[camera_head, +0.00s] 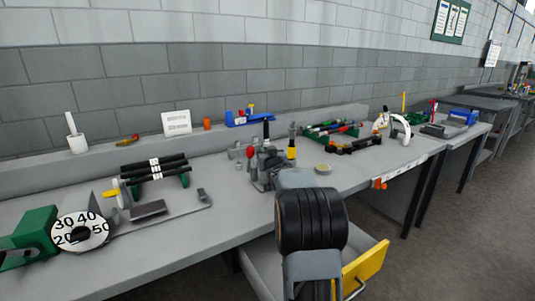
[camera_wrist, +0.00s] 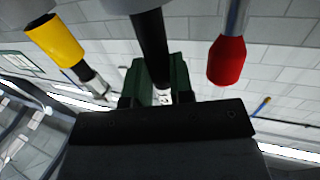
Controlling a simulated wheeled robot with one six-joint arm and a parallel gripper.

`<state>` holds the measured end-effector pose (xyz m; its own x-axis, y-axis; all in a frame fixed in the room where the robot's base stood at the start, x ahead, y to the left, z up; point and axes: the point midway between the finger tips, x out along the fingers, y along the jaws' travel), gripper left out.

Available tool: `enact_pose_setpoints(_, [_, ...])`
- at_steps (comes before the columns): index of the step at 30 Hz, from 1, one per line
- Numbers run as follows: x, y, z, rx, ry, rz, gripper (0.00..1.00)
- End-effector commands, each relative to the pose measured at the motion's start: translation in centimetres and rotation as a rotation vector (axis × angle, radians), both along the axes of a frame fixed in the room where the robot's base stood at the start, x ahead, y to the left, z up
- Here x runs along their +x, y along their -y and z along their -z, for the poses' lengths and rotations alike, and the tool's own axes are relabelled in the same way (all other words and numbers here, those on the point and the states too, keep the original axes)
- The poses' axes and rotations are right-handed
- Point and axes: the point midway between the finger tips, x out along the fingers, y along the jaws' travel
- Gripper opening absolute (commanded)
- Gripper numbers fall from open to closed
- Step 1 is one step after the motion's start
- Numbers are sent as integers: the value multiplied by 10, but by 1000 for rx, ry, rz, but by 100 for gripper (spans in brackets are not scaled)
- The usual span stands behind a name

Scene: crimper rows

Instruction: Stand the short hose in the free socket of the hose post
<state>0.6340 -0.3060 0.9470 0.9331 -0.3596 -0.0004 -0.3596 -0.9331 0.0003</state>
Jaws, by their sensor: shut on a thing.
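The short hose looks like the black upright piece (camera_wrist: 150,45) in the wrist view. My gripper (camera_wrist: 157,97) is shut on it. In the head view a black upright hose (camera_head: 266,130) stands at my gripper, above a grey fixture (camera_head: 258,178) that appears to be the hose post. A yellow-sleeved upright piece with a metal end (camera_head: 291,150) stands to its right; it also shows in the wrist view (camera_wrist: 55,40). A red piece (camera_wrist: 228,60) is on the other side. The free socket is hidden, and I cannot tell whether the hose's lower end is seated or above it.
A rack of black hoses (camera_head: 155,172) and a green machine with a numbered dial (camera_head: 80,232) stand left. A rack of coloured hoses (camera_head: 333,128) stands to the right. A small round dish (camera_head: 323,169) lies near. A yellow-fronted drawer (camera_head: 365,268) is open below the bench.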

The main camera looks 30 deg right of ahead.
Motion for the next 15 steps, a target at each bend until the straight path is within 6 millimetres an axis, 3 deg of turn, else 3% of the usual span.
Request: enact_pose_setpoints(15, [0, 0, 14, 0, 1, 0, 0])
